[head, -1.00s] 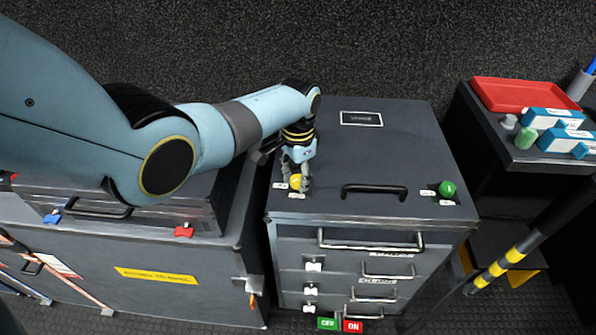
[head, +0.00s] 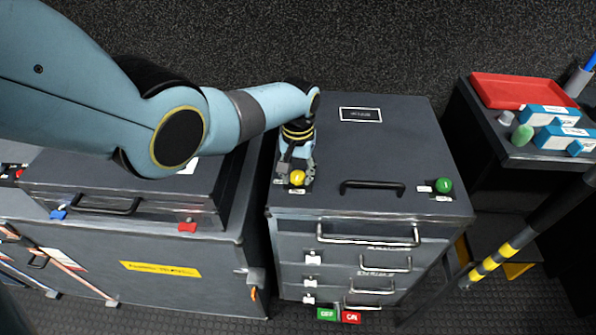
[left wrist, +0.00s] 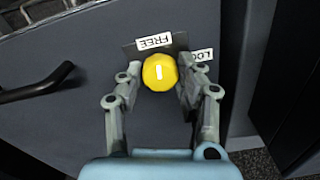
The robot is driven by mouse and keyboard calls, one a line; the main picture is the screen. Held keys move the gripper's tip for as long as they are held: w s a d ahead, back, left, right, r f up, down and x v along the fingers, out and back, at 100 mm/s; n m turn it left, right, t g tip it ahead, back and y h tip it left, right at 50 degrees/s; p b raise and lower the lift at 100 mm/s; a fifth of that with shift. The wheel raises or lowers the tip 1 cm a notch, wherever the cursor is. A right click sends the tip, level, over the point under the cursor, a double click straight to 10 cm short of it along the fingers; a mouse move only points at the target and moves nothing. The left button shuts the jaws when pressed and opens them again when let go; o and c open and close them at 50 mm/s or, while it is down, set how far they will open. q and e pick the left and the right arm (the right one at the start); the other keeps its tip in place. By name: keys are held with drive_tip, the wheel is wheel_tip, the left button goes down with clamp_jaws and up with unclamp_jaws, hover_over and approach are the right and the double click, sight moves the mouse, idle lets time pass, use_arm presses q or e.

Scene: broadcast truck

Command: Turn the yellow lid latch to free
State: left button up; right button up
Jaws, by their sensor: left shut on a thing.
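The yellow lid latch (head: 297,178) is a round knob on the front left of the dark cabinet's lid (head: 350,150). My left gripper (head: 296,172) reaches down onto it, shut on it. In the left wrist view the yellow latch (left wrist: 160,72) sits between the two fingers of my left gripper (left wrist: 160,78). Its white mark runs up and down in that picture, its upper end towards the FREE label (left wrist: 154,41). The LOCK label (left wrist: 203,55) is partly hidden by the right finger. My right gripper is out of view.
A black lid handle (head: 372,187) and a green knob (head: 444,186) are on the same lid. Drawers with metal handles (head: 368,237) are below. A dark case (head: 120,190) stands left. A red tray (head: 520,91) is at right. A striped pole (head: 495,260) leans front right.

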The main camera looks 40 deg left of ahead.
sight(298, 175)
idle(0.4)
use_arm(q)
drive_tip(key=o, duration=1.1)
drive_tip(key=shift+o, duration=0.2)
drive_tip(key=shift+r, duration=0.15)
wheel_tip(298, 175, up, 12)
